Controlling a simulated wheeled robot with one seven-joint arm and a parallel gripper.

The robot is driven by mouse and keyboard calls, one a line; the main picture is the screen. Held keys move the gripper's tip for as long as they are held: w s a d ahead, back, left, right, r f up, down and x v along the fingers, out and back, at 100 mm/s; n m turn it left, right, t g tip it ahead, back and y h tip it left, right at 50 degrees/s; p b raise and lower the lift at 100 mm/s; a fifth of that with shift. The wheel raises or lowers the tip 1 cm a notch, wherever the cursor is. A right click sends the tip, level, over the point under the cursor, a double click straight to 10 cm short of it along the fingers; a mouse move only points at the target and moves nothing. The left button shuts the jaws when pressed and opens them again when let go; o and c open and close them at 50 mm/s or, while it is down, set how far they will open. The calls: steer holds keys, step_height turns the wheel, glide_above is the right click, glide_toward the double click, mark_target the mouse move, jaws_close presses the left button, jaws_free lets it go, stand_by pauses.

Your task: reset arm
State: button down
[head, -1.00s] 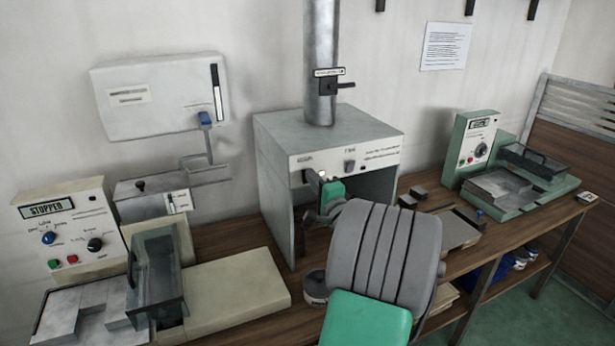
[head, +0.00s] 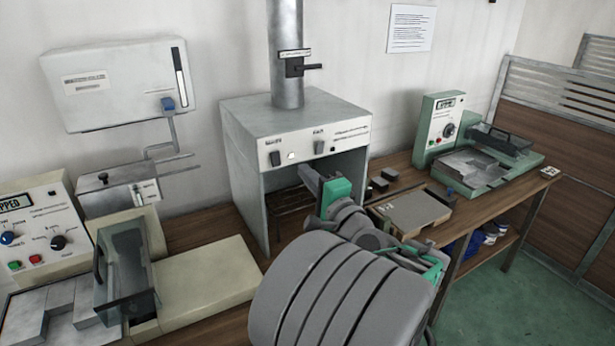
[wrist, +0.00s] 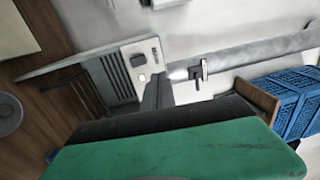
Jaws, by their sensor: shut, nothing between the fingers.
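My arm reaches from the bottom of the head view toward the grey metal hood box (head: 300,120) in the middle of the bench. My arm's large grey ribbed link hides part of the bench front.
A cream machine (head: 200,275) with a clear lid stands at left, and a green machine (head: 440,130) at right. A flat tray (head: 412,210) lies right of the hood. A wall box (head: 120,85) hangs at upper left. Floor (head: 520,300) is clear at lower right.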

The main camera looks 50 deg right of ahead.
steer(key=w+a+f+n+g+y, duration=0.35)
steer(key=w+a+f+n, duration=0.2)
steer(key=a, duration=0.35)
steer(key=w+a+f+n+g+y, duration=0.2)
steer(key=w+a+f+n+y, duration=0.3)
steer(key=a, duration=0.5)
steer(key=s+a+f+n+g, duration=0.4)
steer(key=a+f+n+g, duration=0.15)
steer(key=a, duration=0.45)
steer(key=s+a+f+n+g+h, duration=0.2)
steer(key=s+a+n, duration=0.4)
steer(key=s, duration=0.4)
steer(key=shift+f+g, duration=0.65)
steer(key=shift+g, duration=0.15)
steer(key=shift+a, duration=0.1)
